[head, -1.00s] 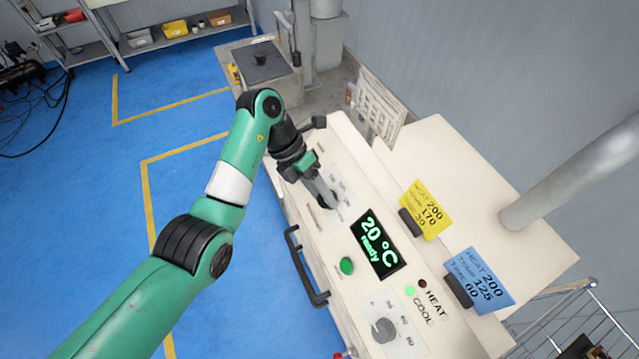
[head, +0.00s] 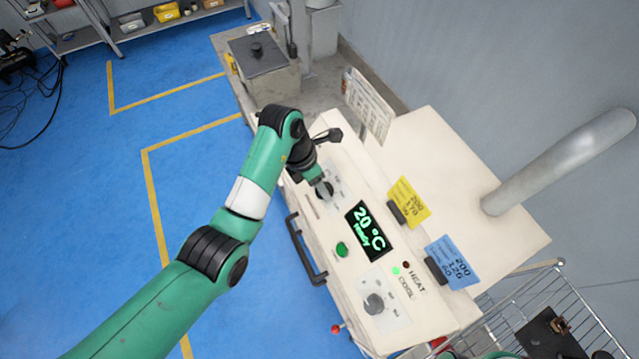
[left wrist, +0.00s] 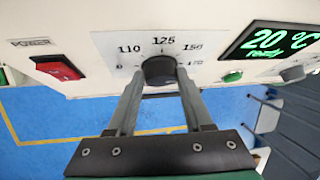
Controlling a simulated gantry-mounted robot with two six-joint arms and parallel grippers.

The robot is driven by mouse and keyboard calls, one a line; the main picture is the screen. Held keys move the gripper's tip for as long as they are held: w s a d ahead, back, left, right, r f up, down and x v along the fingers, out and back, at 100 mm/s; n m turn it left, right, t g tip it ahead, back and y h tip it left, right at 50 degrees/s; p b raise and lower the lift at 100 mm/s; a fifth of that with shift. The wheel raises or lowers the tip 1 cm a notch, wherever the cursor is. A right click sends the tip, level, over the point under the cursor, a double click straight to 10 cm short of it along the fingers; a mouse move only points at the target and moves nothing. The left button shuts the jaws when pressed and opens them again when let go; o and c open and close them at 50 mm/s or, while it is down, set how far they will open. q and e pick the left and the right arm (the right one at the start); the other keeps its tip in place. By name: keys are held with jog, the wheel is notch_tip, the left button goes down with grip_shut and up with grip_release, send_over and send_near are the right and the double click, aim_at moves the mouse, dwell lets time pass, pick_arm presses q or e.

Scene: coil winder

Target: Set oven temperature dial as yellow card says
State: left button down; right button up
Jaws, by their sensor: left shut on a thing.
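The black temperature dial (head: 319,188) is on the cream oven panel; it shows closer in the left wrist view (left wrist: 158,69). Its scale (left wrist: 163,43) reads 110, 125, 150 and 170, with another mark at lower left. My left gripper (left wrist: 160,78) has a finger on each side of the dial and is shut on it; the gripper also shows in the head view (head: 325,186). The pointer's setting is unclear. The yellow card (head: 409,203) stands on the oven and shows 200 and 170, its lowest line too small to read. My right gripper is out of view.
The display (head: 370,230) reads 20 °C ready. A green button (head: 341,250), a second dial (head: 374,303), a blue card (head: 452,262) and a door handle (head: 304,250) are nearby. A red power switch (left wrist: 58,67) sits left of the temperature dial.

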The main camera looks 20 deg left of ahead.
pick_arm(q)
jog(key=shift+c, duration=1.5)
grip_release()
jog(key=p+v, duration=0.8)
jog(key=v, duration=0.3)
jog(key=shift+r, duration=0.3)
jog(key=shift+a, duration=0.1)
